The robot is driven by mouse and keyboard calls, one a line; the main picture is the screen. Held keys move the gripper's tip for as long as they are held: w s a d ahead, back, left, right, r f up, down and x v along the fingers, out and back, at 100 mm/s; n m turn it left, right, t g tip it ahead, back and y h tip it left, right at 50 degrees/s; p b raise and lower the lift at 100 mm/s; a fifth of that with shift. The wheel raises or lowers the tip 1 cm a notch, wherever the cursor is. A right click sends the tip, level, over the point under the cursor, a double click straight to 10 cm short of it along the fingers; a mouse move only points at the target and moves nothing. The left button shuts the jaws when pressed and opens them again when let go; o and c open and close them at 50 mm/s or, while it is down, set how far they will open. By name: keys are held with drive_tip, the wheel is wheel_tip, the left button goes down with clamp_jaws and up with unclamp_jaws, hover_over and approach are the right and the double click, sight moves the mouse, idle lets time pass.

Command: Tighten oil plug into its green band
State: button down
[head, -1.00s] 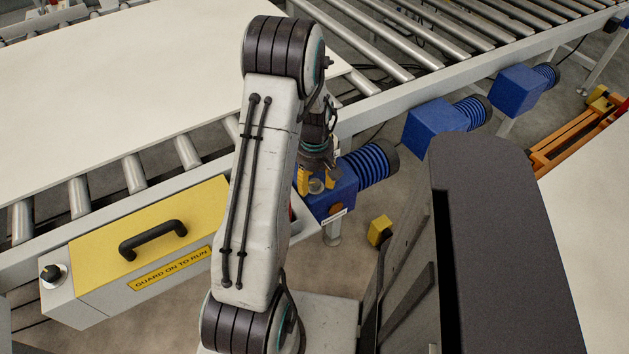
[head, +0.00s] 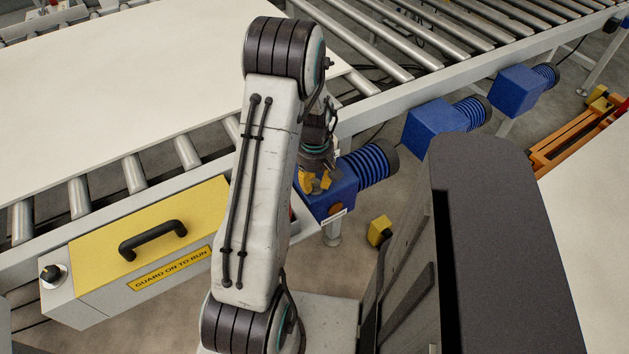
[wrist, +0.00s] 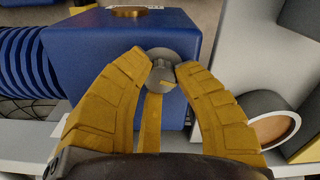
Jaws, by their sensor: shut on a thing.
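The oil plug (wrist: 161,55) is a small round grey metal piece at the blue gearbox (wrist: 80,45) in the wrist view. In the head view my gripper (head: 321,184) is at the blue gearbox (head: 340,190), partly behind my arm. I cannot make out the green band in either view.
A copper-coloured disc (wrist: 133,11) is on the gearbox beyond the plug. A ribbed blue motor (head: 368,163) adjoins the gearbox. The yellow guard (head: 150,235) with a black handle is to the left, and the roller conveyor (head: 355,40) runs behind.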

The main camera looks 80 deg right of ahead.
sight(314, 181)
drive_tip(key=shift+f, duration=0.1)
drive_tip(key=shift+f+m+b, duration=0.1)
drive_tip(key=shift+m+b, duration=0.55)
drive_tip(key=shift+m, duration=0.35)
drive_tip(key=shift+m+b, duration=0.45)
drive_tip(key=shift+m, duration=1.05)
drive_tip(key=c, duration=0.9)
unclamp_jaws()
drive_tip(key=shift+w, duration=0.1)
drive_tip(key=shift+c, duration=0.2)
wheel_tip(314, 181, up, 12)
